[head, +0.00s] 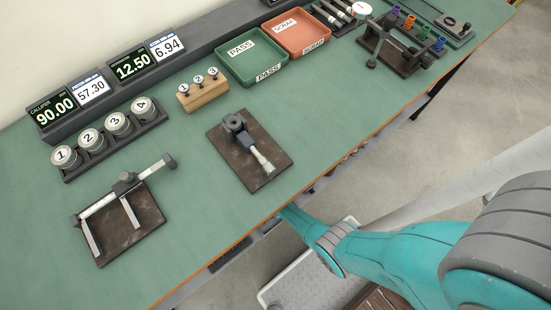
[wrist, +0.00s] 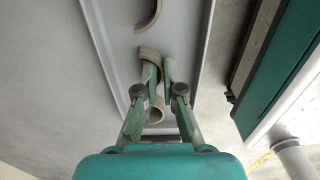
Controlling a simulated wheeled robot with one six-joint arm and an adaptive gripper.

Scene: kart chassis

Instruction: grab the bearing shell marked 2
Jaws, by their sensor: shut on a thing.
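In the wrist view, my gripper (wrist: 159,72) has its two green fingers close together, shut on a curved tan bearing shell (wrist: 150,52). The shell's arc shows at the fingertips, and the fingers hide part of it. A second bearing shell (wrist: 152,14) lies beyond the fingertips, near the top edge. Another tan curved piece (wrist: 155,115) shows between the fingers, closer to the palm, partly hidden. I can read no number on any of them, so I cannot tell which is marked 2. In the head view my gripper is out of sight below the bench.
The shells are over a grey tray (wrist: 110,35) with raised edges. In the head view, the green bench (head: 200,215) holds several numbered round parts, gauges on plates, a green PASS tray (head: 231,63) and a red SCRAP tray (head: 322,38). The bench edge is close to my arm.

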